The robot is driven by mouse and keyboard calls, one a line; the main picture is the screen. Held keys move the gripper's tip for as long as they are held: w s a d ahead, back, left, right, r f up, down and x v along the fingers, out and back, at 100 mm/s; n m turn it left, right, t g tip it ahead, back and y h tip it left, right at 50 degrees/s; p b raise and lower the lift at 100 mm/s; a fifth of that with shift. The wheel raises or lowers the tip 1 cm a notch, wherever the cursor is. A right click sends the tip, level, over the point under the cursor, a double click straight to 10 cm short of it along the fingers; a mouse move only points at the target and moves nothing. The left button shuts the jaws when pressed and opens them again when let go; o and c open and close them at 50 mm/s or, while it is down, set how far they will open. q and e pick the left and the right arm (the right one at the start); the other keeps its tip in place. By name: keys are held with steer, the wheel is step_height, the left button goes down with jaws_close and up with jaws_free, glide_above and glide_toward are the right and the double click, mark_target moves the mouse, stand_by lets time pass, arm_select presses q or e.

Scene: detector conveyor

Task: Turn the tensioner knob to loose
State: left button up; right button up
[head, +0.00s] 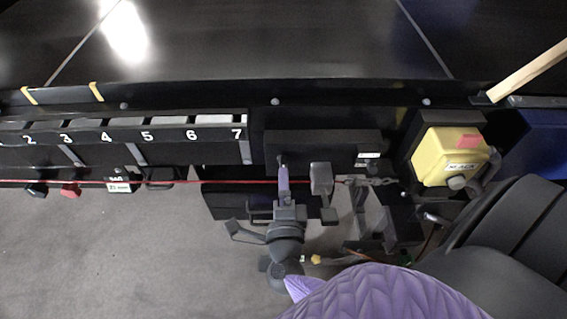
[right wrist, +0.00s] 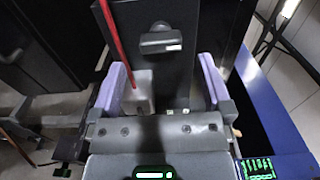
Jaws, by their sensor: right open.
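My right gripper (head: 283,178) is over the dark tensioner area, near the red cord (head: 235,182). In the right wrist view its two purple fingers (right wrist: 162,82) are wide apart. A light grey block (right wrist: 138,92) with the red cord running to it shows between them, close to the left finger. A grey knob-like part (right wrist: 160,40) with a white tag is on the dark plate ahead, apart from the fingers. I cannot tell for certain which part is the tensioner knob. In the head view a grey block (head: 320,178) stands just right of the gripper. My left gripper is out of view.
A yellow box (head: 447,155) with a grey knob (head: 457,183) stands at the right. Numbered bins (head: 125,135) line the left. A blue panel (head: 540,145) is at far right. Grey floor is clear lower left.

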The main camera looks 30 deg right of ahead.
steer(key=v, duration=0.5)
steer(key=shift+s+a, duration=0.15)
